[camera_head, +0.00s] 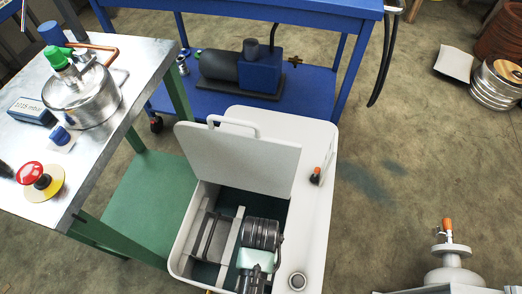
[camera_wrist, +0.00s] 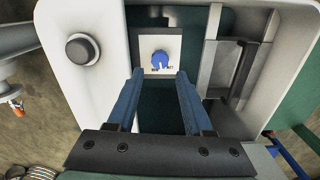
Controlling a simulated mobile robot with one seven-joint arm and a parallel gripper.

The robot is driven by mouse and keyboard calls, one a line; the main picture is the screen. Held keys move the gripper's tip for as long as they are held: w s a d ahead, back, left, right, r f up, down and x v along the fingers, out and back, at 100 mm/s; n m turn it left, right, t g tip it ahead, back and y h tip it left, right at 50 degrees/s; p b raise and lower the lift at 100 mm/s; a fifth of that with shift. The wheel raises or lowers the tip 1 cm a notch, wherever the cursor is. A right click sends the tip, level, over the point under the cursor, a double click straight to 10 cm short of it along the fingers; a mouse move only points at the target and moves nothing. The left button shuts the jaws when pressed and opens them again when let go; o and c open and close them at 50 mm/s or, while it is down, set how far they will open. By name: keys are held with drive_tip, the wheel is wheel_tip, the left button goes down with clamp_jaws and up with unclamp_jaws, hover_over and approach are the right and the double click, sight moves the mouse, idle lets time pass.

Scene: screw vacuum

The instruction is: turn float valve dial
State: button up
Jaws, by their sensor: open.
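A blue dial (camera_wrist: 160,59) sits on a white square plate (camera_wrist: 149,42) inside the open white box (camera_wrist: 112,20), at the top middle of the wrist view. My gripper (camera_wrist: 160,74) is open, with its two blue fingers apart and nothing between them. In the wrist view the dial appears just beyond the gap between the fingertips, and I see no contact. In the head view the white box (camera_head: 317,215) is at the lower middle with its lid (camera_head: 238,160) raised. My arm reaches into its opening there and hides the dial.
A round grey knob (camera_wrist: 82,49) is on the box's rim. Inside, a grey bracket (camera_wrist: 226,68) stands beside the plate. A metal-topped table (camera_head: 30,88) with a red button (camera_head: 30,172) is at left. A blue bench (camera_head: 240,12) stands behind.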

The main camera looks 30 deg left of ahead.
wheel_tip(320, 180, down, 7)
drive_tip(key=b, duration=0.2)
drive_tip(key=shift+b, duration=0.35)
clamp_jaws()
